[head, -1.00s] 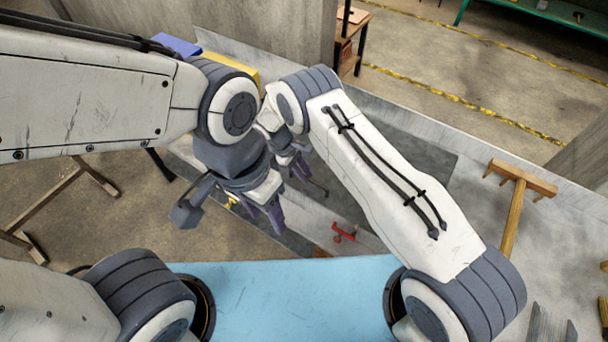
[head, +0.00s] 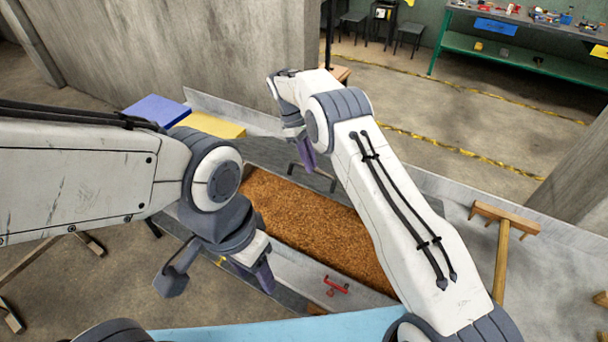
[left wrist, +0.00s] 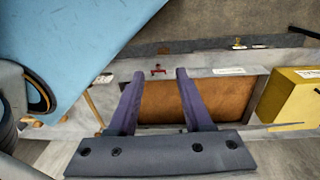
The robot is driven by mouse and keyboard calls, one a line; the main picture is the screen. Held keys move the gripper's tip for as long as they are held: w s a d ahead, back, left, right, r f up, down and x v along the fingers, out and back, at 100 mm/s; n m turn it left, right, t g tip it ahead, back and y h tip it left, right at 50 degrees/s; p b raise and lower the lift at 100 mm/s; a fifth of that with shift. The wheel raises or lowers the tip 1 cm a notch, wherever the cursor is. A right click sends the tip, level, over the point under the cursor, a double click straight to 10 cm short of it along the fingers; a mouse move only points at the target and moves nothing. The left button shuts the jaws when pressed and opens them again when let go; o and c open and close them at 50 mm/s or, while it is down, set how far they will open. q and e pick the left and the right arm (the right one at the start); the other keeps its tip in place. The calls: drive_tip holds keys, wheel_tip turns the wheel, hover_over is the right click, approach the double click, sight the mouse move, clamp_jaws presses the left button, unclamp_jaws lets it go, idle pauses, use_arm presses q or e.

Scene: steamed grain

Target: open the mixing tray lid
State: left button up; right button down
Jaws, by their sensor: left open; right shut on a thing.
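In the head view the mixing tray (head: 290,262) shows reddish-brown grain (head: 310,222) inside. The grey lid (head: 262,154) is up at the tray's far side, with a dark bar handle (head: 318,180) on it. Part of the lid is hidden behind my right arm. My right gripper (head: 308,160) is at the handle's upper left, shut on it, though the contact is small and partly hidden. My left gripper (head: 265,280) is open and empty above the tray's near-left edge. In the left wrist view its two fingers (left wrist: 157,76) stand apart over the grain.
A red clamp-like piece (head: 336,285) sits on the near rim. A yellow box (head: 210,124) and a blue box (head: 157,110) lie beyond the tray's left end. A wooden rake (head: 502,235) lies at the right. A light blue surface (head: 270,332) is in front.

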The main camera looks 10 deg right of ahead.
use_arm(q)
drive_tip(key=shift+r, duration=0.3)
idle(0.5)
